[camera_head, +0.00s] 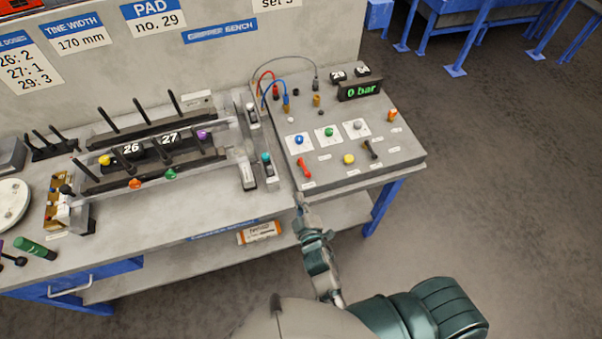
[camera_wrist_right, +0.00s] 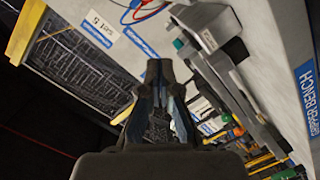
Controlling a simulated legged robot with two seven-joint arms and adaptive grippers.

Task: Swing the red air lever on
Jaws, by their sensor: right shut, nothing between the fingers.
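The red air lever (camera_head: 304,167) sits at the front left of the sloped grey control panel (camera_head: 390,158) and lies at a slant. The panel's display (camera_head: 361,91) reads "0 bar" in green. My right gripper (camera_head: 300,199) is shut and empty at the panel's front left corner, just below the red lever in the head view and apart from it. In the right wrist view its fingers (camera_wrist_right: 158,75) are together, and I cannot make out the red lever there. My left gripper is in neither view.
A black lever (camera_head: 371,149) and a yellow knob (camera_head: 349,159) stand right of the red lever. A clamp with a teal knob (camera_head: 266,158) is close on its left. The bench (camera_head: 200,215) carries a tine fixture. Blue and red hoses arch behind.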

